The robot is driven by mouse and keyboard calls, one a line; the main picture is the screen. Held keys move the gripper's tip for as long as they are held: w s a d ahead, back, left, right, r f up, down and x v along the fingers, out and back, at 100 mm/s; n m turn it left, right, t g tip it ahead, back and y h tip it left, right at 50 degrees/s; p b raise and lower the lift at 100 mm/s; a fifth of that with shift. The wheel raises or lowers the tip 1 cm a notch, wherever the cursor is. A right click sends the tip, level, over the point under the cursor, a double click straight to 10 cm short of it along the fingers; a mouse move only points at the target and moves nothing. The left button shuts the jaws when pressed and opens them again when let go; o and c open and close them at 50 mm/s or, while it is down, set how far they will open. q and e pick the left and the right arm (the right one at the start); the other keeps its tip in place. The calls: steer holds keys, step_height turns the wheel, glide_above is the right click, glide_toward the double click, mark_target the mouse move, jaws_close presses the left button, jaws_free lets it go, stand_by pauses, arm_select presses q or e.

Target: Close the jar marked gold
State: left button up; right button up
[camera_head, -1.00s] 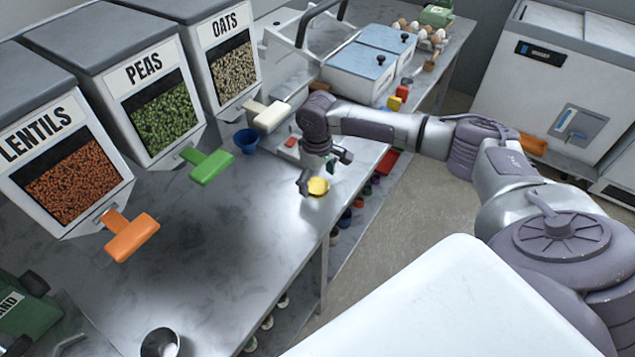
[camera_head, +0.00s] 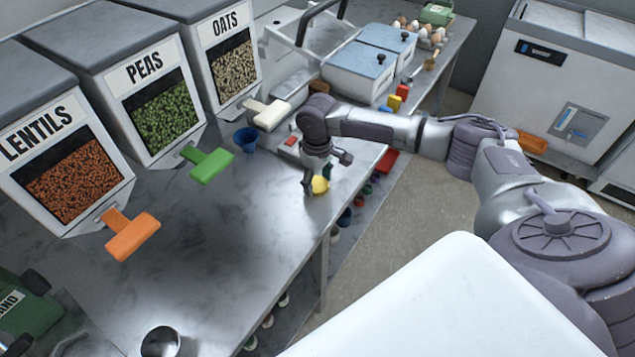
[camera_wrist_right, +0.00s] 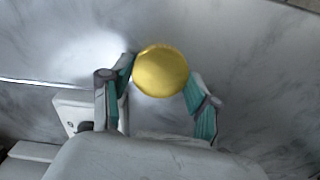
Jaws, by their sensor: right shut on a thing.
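Whether a jar stands under the lid is hidden, and I can read no jar marking. My left gripper is not in view.
Dispensers of lentils, peas and oats line the left, with an orange handle (camera_head: 132,236), a green handle (camera_head: 211,165) and a white handle (camera_head: 268,114) jutting out. A blue cup (camera_head: 246,139) stands behind. A metal cup (camera_head: 161,341) stands at the front. The middle tabletop is clear.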

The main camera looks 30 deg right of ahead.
mark_target(318, 184)
steer(key=shift+r, duration=0.1)
step_height(318, 184, up, 4)
steer(key=shift+s+d+b, duration=0.1)
steer(key=shift+b, duration=0.65)
steer(key=s+d+r+b, duration=0.1)
steer(key=s+r, duration=0.6)
steer(key=s, duration=0.4)
steer(key=shift+s+d+b, duration=0.15)
steer(key=shift+d+b, duration=0.15)
steer(key=shift+b, duration=0.1)
steer(key=shift+f, duration=0.1)
steer(key=s+a+r+m, duration=0.1)
steer(key=s+a+m, duration=0.1)
steer(key=a, duration=1.3)
steer(key=shift+s+m, duration=0.4)
steer(key=shift+s, duration=0.35)
